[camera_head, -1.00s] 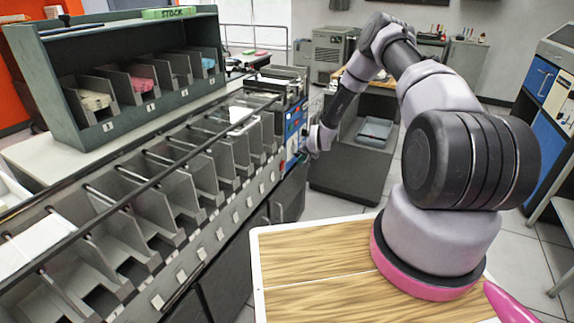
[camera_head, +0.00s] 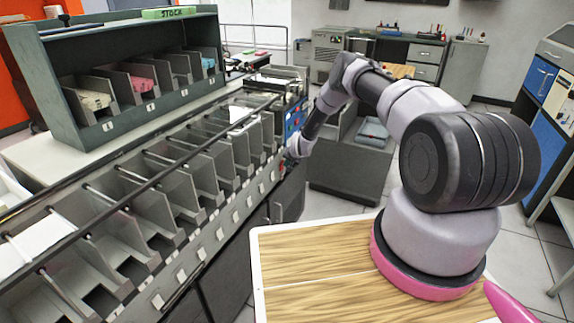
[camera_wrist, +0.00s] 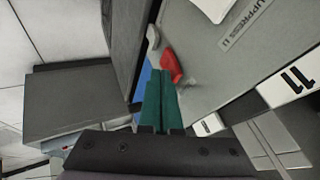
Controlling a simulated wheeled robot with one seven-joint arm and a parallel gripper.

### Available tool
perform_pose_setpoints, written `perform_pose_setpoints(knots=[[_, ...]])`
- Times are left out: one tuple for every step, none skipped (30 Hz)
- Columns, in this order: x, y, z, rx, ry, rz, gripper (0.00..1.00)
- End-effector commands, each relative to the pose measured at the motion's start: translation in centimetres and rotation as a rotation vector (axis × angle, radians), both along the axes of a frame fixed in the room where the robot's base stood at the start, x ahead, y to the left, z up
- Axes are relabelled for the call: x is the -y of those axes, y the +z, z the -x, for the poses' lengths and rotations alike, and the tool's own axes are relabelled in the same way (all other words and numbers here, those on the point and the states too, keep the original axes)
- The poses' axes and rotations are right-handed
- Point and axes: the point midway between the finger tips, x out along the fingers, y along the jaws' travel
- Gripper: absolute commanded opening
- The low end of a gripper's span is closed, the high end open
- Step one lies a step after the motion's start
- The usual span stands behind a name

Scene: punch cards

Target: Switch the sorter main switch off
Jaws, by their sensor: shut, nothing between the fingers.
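The sorter (camera_head: 200,190) is a long row of grey pockets on the left, with a blue panel (camera_head: 292,118) at its far end. My gripper (camera_head: 288,157) is low beside that end, its fingers hard to make out there. In the wrist view my gripper (camera_wrist: 159,84) has its green fingers together and empty. A red switch-like lever (camera_wrist: 171,65) lies just beyond the fingertips, slightly right; I cannot tell whether they touch. A smaller grey knob (camera_wrist: 153,37) is farther off. Whether the red lever is the main switch, and its on or off position, I cannot tell.
A plate reading 11 (camera_wrist: 294,77) and a partly visible label (camera_wrist: 245,24) are on the sorter face. A green stock rack (camera_head: 115,75) stands above the sorter. A dark cabinet (camera_head: 350,165) stands beyond my arm. Floor shows between cabinet and sorter.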

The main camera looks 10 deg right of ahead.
Motion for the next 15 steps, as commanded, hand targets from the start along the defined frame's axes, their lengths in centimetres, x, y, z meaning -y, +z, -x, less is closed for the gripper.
perform_pose_setpoints(knots=[[0.00, 0.00, 0.00, 0.000, 0.000, 0.000, 0.00], [0.00, 0.00, 0.00, 0.000, 0.000, 0.000, 0.00], [0.00, 0.01, 0.01, 0.000, 0.000, 0.000, 0.00], [0.00, 0.01, 0.01, 0.000, 0.000, 0.000, 0.00], [0.00, 0.01, 0.01, 0.000, 0.000, 0.000, 0.00], [-0.02, 0.02, 0.00, 0.000, 0.000, 0.000, 0.00], [-0.08, 0.04, -0.03, 0.000, 0.000, 0.000, 0.00], [-0.19, 0.08, -0.12, 0.001, 0.000, -0.001, 0.00], [-0.43, 0.17, -0.30, 0.001, 0.001, 0.000, 0.00], [-0.72, 0.26, -0.49, 0.001, 0.001, 0.000, 0.00], [-0.54, 0.19, -0.40, 0.000, -0.001, -0.001, 0.00], [-0.51, 0.20, -0.38, 0.000, -0.001, -0.001, 0.00], [-0.52, 0.20, -0.38, 0.000, -0.001, -0.001, 0.00], [-0.53, 0.20, -0.38, 0.000, -0.001, -0.001, 0.00], [-0.53, 0.20, -0.38, 0.000, 0.000, -0.001, 0.00]])
